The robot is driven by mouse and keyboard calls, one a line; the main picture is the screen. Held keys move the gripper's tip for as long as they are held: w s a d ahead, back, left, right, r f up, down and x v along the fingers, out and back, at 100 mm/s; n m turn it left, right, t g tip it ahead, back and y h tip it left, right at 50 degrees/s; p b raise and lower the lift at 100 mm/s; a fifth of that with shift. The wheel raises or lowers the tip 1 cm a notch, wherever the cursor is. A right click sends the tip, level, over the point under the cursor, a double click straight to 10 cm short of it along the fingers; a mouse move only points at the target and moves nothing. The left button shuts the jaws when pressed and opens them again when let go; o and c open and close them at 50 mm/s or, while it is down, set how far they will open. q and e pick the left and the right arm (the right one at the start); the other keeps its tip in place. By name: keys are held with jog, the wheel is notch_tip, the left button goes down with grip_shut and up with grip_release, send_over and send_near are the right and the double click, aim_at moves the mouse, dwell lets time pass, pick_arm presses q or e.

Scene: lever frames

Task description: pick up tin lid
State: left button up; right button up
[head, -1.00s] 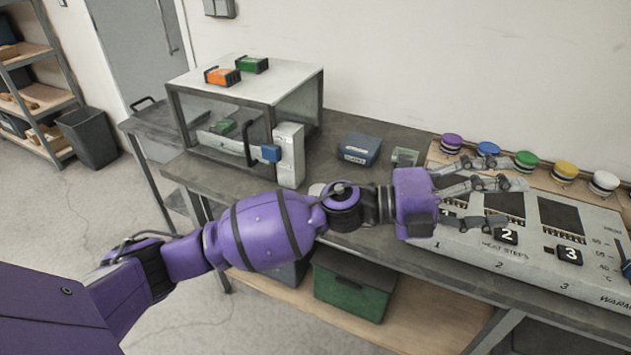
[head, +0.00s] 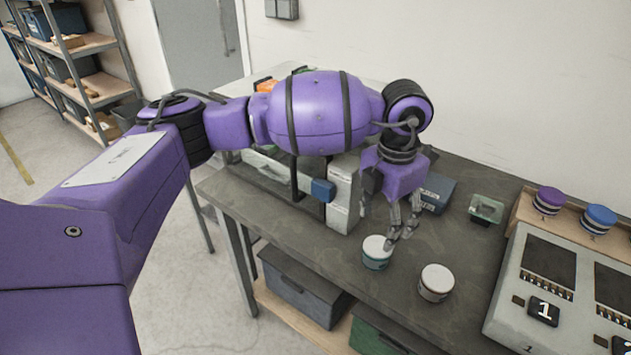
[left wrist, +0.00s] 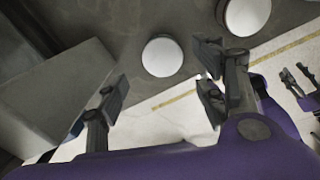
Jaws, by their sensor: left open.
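Two tins stand on the grey bench. The nearer-left tin (head: 377,254) has a white lid (head: 377,243) and a teal band. The other tin (head: 436,287) has a white lid (head: 438,276) and stands to its right. My left gripper (head: 391,228) points down, open and empty, just above and beside the teal-banded tin. In the left wrist view a white round lid (left wrist: 162,56) lies ahead between the open fingers (left wrist: 162,82), and another white lid (left wrist: 247,15) is at the top. Grey fingers (left wrist: 301,84), apparently my right gripper's, show small at the right edge.
A box-like cabinet with a blue-tipped handle (head: 323,190) stands behind and left of the gripper. A numbered panel (head: 548,290) fills the right. Bare bench (head: 330,250) lies at the front.

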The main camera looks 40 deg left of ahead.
aim_at(377, 244)
pick_arm(q)
notch_tip(377, 244, down, 7)
jog(key=shift+a+r, duration=0.1)
jog(key=shift+r, duration=0.2)
jog(key=c, duration=1)
pick_arm(e)
jog(key=shift+w+a+r, duration=0.3)
jog(key=shift+w, duration=0.05)
